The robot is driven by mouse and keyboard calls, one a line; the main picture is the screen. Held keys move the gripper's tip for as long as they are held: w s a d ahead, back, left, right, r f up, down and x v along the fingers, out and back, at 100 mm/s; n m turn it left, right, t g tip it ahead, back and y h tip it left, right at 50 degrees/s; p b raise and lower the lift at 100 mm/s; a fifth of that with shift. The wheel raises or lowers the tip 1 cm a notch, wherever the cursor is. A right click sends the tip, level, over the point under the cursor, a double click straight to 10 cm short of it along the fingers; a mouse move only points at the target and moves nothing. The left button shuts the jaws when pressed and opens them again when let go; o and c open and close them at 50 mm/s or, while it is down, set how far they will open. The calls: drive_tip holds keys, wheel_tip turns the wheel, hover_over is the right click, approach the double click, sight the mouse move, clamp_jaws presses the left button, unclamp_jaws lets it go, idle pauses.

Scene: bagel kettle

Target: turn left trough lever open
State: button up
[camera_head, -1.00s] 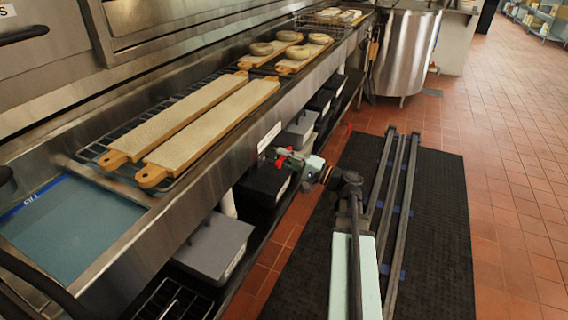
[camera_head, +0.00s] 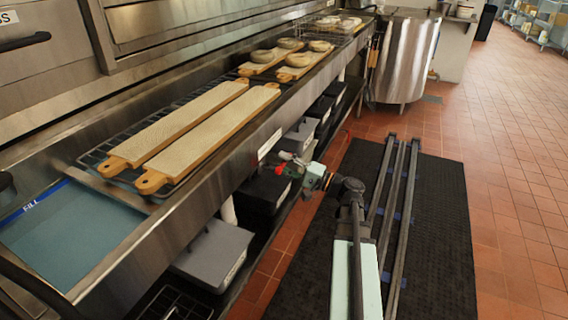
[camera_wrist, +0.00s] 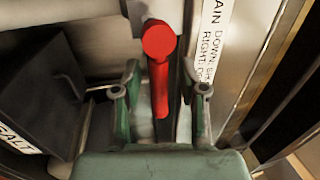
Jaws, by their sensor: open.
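A red lever (camera_wrist: 159,80) with a round end stands between the two green fingers of my gripper (camera_wrist: 161,92) in the wrist view. The fingers are open, one on each side of the lever, with a gap visible on both sides. In the head view, the red lever (camera_head: 285,156) shows small below the front edge of the steel trough counter (camera_head: 228,150), with my gripper (camera_head: 294,166) at it.
A white label (camera_wrist: 212,40) with partly readable text is right of the lever. A dark bin (camera_wrist: 40,95) marked SALT is at left. Grey lidded bins (camera_head: 215,252) sit under the counter. Boards (camera_head: 210,135) lie on top. A dark floor mat (camera_head: 435,230) lies at right.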

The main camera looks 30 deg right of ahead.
drive_tip(key=v, duration=1.1)
drive_tip(key=shift+s+d, duration=0.2)
drive_tip(key=shift+s, duration=0.1)
drive_tip(key=a+f+m+g+h+p, duration=0.1)
drive_tip(key=a+f+g+h, duration=0.15)
drive_tip(key=f, duration=0.45)
drive_tip(key=a+f+g+h+p, duration=0.1)
drive_tip(key=f+g, duration=0.2)
drive_tip(key=f, duration=0.4)
drive_tip(key=s+a+f+n+g+h+p, duration=0.2)
drive_tip(key=s+a+f+g+p, duration=0.55)
drive_tip(key=a+f, duration=0.5)
drive_tip(key=s+a+f+n+g+h+p, duration=0.1)
drive_tip(key=s+a+n+g+h+p, duration=0.1)
drive_tip(key=s, duration=0.6)
drive_tip(key=s+a+f+n+g+h+p, duration=0.1)
drive_tip(key=s+a+n+g+h+p, duration=0.1)
drive_tip(key=s+a+n+g+p, duration=0.2)
drive_tip(key=s+a+f+n+g+h+p, duration=0.1)
drive_tip(key=s+a+n+g+h+p, duration=0.1)
drive_tip(key=s+a+p, duration=0.5)
drive_tip(key=s+n+g, duration=0.1)
drive_tip(key=s+g, duration=0.1)
drive_tip(key=s, duration=0.4)
drive_tip(key=shift+a+n+p, duration=0.2)
drive_tip(key=shift+n+p, duration=0.1)
